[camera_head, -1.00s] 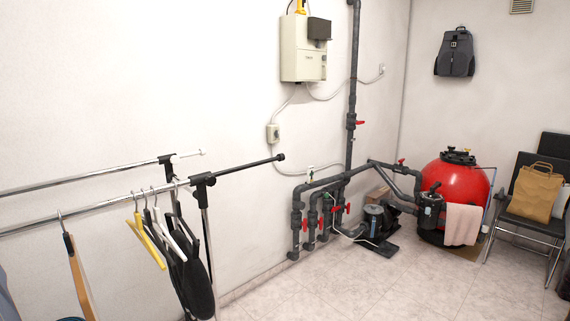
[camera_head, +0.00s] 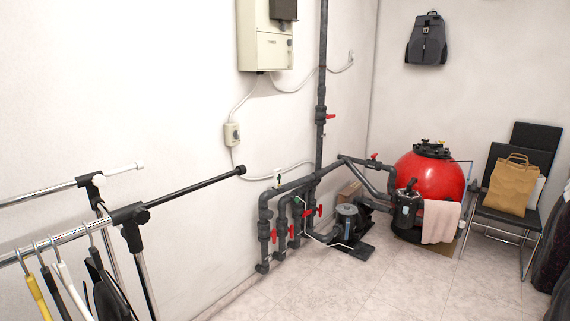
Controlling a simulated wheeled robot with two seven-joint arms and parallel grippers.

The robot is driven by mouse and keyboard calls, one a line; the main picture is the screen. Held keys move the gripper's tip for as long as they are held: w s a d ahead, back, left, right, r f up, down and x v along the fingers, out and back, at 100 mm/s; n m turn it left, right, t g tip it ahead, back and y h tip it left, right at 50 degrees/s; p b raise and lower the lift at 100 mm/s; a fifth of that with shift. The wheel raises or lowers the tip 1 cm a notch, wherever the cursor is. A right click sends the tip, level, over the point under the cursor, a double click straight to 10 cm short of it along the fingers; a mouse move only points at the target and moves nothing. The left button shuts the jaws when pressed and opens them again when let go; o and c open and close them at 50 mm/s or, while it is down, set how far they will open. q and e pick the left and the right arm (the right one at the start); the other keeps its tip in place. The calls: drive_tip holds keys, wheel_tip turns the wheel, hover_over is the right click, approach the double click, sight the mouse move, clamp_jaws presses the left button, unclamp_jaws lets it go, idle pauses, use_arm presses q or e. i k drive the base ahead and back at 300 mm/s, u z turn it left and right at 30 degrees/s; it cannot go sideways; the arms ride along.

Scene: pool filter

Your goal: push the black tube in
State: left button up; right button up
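A black tube (camera_head: 196,183) with a knob at its end sticks out to the right from the upright of a clothes rack. It is in line with the rack's front chrome rail (camera_head: 60,238) and meets it at a black clamp (camera_head: 130,214). A second rail behind it ends in a short white tube (camera_head: 125,169) with a white cap. Neither of my grippers is in view.
Hangers (camera_head: 60,282) with clothes hang on the front rail at lower left. Grey pipes with red valves (camera_head: 273,236), a pump (camera_head: 347,220) and a red filter tank (camera_head: 428,177) stand along the walls. A chair (camera_head: 510,190) holds a paper bag. The tiled floor (camera_head: 385,280) is clear.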

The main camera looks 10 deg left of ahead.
sight(240, 170)
drive_tip(key=u, duration=0.15)
drive_tip(key=i, duration=1.05)
drive_tip(key=u, duration=0.6)
